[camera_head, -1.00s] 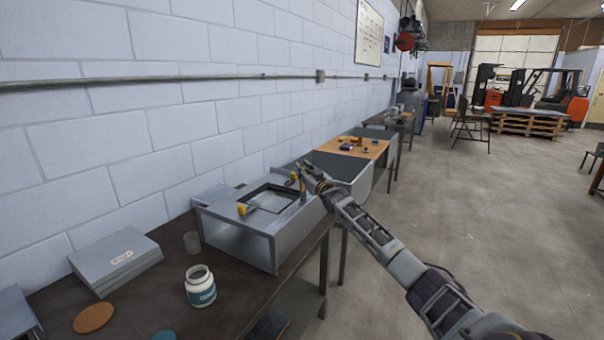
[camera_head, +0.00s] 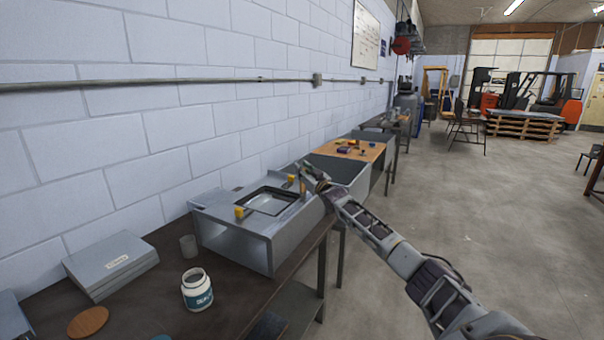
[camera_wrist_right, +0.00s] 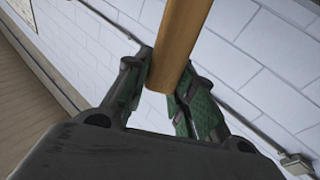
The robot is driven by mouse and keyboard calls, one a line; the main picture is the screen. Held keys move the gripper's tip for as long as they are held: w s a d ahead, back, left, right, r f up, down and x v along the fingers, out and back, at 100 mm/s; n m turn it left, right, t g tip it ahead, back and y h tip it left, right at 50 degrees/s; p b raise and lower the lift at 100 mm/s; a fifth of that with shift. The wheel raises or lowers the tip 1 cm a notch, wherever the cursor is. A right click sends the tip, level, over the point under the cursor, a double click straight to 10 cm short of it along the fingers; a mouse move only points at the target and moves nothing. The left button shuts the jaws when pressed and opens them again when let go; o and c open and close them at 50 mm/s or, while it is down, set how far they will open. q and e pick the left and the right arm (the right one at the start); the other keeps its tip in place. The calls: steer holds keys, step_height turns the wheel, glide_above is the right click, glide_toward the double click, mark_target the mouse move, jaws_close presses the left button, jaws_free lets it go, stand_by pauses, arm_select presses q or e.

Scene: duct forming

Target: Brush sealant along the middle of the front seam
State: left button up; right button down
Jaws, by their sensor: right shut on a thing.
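The grey sheet-metal duct (camera_head: 236,240) sits on the dark workbench, its open end facing me and a framed rectangular opening (camera_head: 268,201) in its top. My right gripper (camera_head: 308,180) is over the duct's right end. It is shut on the brush's wooden handle (camera_head: 303,187), which also shows between the fingers in the right wrist view (camera_wrist_right: 182,40). The bristles and their contact with the seam cannot be made out. A white jar with a teal label (camera_head: 197,291) stands open in front of the duct. My left gripper is not in view.
Two yellow-ended pieces (camera_head: 240,213) stand on the duct's top. A grey cup (camera_head: 188,245), stacked grey boxes (camera_head: 111,264) and a round wooden disc (camera_head: 88,322) are on the workbench (camera_head: 150,310). A block wall (camera_head: 90,170) runs behind; open floor lies right.

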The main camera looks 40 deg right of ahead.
steer(key=shift+w+d, duration=0.25)
steer(key=shift+d, duration=0.55)
steer(key=shift+w+d, duration=0.2)
steer(key=shift+d, duration=0.1)
steer(key=shift+w+d+f, duration=0.1)
steer(key=shift+w+d, duration=0.1)
steer(key=shift+d, duration=0.25)
steer(key=shift+w+d+f, duration=0.1)
steer(key=shift+w+d, duration=0.05)
steer(key=shift+d, duration=0.3)
steer(key=shift+r, duration=0.1)
